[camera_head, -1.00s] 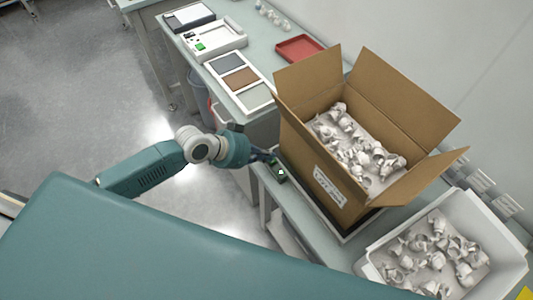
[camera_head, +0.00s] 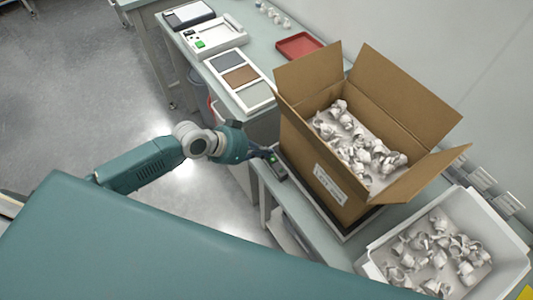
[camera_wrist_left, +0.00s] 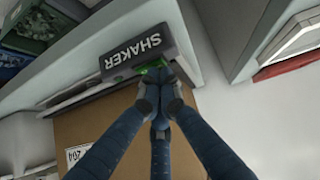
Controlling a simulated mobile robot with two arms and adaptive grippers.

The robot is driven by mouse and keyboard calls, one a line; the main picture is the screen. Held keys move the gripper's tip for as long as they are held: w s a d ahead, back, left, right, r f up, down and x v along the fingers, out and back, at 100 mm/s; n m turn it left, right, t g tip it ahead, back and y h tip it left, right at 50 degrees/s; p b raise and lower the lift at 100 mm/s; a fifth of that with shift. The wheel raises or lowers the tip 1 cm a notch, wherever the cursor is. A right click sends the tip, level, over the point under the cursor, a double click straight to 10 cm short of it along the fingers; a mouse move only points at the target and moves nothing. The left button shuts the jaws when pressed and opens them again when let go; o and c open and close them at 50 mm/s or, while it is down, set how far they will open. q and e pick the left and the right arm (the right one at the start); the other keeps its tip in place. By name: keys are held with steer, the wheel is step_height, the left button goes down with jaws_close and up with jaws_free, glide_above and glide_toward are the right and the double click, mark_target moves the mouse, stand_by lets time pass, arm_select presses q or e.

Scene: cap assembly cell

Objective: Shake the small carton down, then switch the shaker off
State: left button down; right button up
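The open brown carton (camera_head: 322,165) stands on the shaker plate (camera_head: 346,236) on the bench, holding several whitish parts (camera_head: 360,145). The dark shaker control box (camera_head: 279,169) sits at the bench edge, left of the carton. In the left wrist view the control box (camera_wrist_left: 146,50) reads SHAKER and has a green glowing button (camera_wrist_left: 152,67). My left gripper (camera_head: 266,156) is at this box. In the left wrist view its fingertips (camera_wrist_left: 160,80) are together at the green button and partly cover it; whether they press it I cannot tell. My right gripper is not in view.
A white bin (camera_head: 513,245) with several similar parts stands right of the carton. A red tray (camera_head: 300,46), a three-panel tray (camera_head: 240,77) and a white device (camera_head: 215,38) lie on the far bench. The floor (camera_head: 70,100) at left is clear.

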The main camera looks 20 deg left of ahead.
arm_select(q)
steer(key=shift+a, duration=0.1)
steer(key=shift+w+r+p, duration=0.1)
steer(key=shift+r+p, duration=0.4)
steer(key=shift+p, duration=0.05)
step_height(320, 180, up, 4)
steer(key=p, duration=0.4)
steer(key=shift+w+a, duration=0.1)
steer(key=shift+w, duration=0.05)
steer(key=b+v, duration=0.3)
steer(key=v, duration=0.6)
steer(key=shift+s+a+f, duration=0.15)
steer(key=shift+s+a, duration=0.15)
steer(key=shift+a, duration=0.05)
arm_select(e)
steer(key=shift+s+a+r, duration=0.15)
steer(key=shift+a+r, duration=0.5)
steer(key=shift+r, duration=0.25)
arm_select(q)
steer(key=shift+d, duration=0.1)
steer(key=shift+s+d+r+b, duration=0.35)
steer(key=shift+d+b, duration=0.2)
steer(key=shift+b, duration=0.7)
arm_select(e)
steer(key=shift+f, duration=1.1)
